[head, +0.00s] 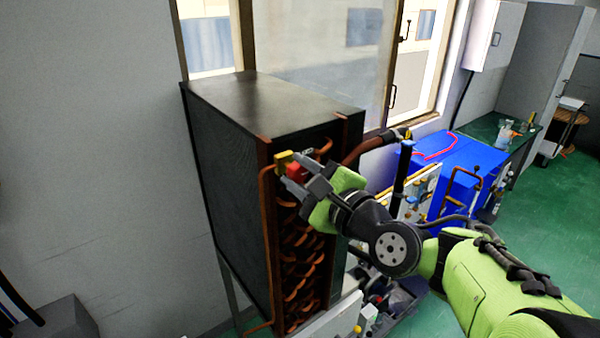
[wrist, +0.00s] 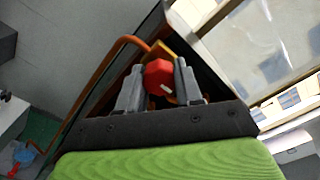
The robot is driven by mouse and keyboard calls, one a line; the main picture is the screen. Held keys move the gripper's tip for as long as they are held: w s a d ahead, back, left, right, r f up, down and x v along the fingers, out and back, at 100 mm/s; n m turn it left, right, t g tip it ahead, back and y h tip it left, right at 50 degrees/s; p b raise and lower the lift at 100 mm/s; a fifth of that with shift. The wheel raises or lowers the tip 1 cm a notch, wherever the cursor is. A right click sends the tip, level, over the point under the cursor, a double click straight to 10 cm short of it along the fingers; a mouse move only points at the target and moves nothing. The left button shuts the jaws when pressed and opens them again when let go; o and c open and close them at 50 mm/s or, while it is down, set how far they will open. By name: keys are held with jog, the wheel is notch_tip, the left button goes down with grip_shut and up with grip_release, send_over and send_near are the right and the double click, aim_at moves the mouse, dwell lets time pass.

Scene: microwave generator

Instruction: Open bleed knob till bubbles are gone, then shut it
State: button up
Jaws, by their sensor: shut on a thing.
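The bleed knob (wrist: 159,78) is red and faceted, with a small white mark on its face. In the wrist view it sits between the two grey fingers of my gripper (wrist: 160,84), which is shut on it. In the head view the red knob (head: 297,171) shows beside a brass fitting (head: 285,158) near the top of the dark cabinet's copper-pipe side. My gripper (head: 293,178) reaches it from the right. The brass fitting also shows behind the knob in the wrist view (wrist: 165,49). No bubbles can be made out in either view.
The tall dark cabinet (head: 270,98) stands against the wall, with curved copper pipes (head: 300,262) down its open side. A brown hose (head: 368,147) runs to the right of my gripper. Blue equipment (head: 455,158) stands at the right. Green floor (head: 555,225) is clear at far right.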

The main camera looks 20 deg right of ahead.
jog(key=shift+f, duration=0.1)
jog(key=o, duration=1)
jog(key=shift+d, duration=0.15)
jog(key=shift+o, duration=0.2)
jog(key=b+v, duration=0.3)
jog(key=v, duration=1.2)
jog(key=shift+s, duration=0.35)
jog(key=shift+d, duration=0.1)
